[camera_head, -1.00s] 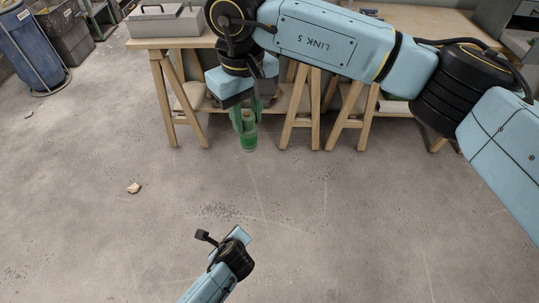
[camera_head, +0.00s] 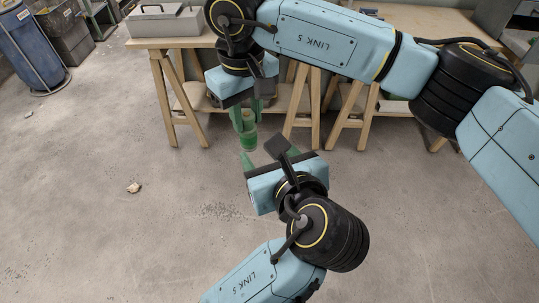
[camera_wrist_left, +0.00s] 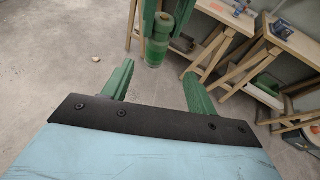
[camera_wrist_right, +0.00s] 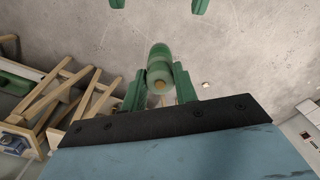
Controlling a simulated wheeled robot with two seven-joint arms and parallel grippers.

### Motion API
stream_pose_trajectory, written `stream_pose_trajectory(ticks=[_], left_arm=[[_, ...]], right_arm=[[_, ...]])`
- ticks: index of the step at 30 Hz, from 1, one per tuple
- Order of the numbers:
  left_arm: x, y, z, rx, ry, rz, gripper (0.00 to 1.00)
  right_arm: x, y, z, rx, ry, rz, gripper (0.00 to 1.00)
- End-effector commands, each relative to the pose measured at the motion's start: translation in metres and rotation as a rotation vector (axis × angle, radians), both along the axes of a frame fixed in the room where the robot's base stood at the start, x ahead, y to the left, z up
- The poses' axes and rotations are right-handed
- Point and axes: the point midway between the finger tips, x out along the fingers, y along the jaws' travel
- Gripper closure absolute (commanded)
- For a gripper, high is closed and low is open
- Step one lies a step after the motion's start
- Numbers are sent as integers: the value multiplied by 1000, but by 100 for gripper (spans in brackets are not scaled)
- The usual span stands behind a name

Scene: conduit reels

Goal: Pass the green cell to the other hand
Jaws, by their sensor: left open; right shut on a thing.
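The green cell (camera_head: 248,140) hangs upright in the head view, held near its top by my right gripper (camera_head: 244,120), which is shut on it. In the right wrist view the cell (camera_wrist_right: 160,72) sits between the green fingers (camera_wrist_right: 160,95). My left gripper (camera_head: 268,158) is just below and in front of the cell, with its fingers spread and empty. In the left wrist view the cell (camera_wrist_left: 157,45) is ahead of the open fingers (camera_wrist_left: 155,78), beyond their tips and apart from them. The left fingertips also show at the top of the right wrist view (camera_wrist_right: 158,4).
A wooden trestle table (camera_head: 180,43) stands behind the right gripper, with a grey case (camera_head: 155,20) on it. A blue bin (camera_head: 30,45) is at the far left. The concrete floor (camera_head: 120,220) around the grippers is open, with a small pale scrap (camera_head: 134,188) on it.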

Motion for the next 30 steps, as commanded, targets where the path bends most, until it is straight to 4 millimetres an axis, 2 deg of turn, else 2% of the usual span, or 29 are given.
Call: stream_pose_trajectory(ticks=[12, 18, 24, 30], left_arm=[[62, 28, -28, 4, 0, 4, 42], [87, 38, -39, 3, 0, 2, 42], [97, 42, -44, 0, 0, 1, 42], [98, 42, -45, -1, 1, 1, 42]], right_arm=[[0, 0, 0, 0, 0, 0, 88], [0, 0, 0, 0, 0, 0, 88], [0, 0, 0, 0, 0, 0, 88], [0, 0, 0, 0, 0, 0, 88]])
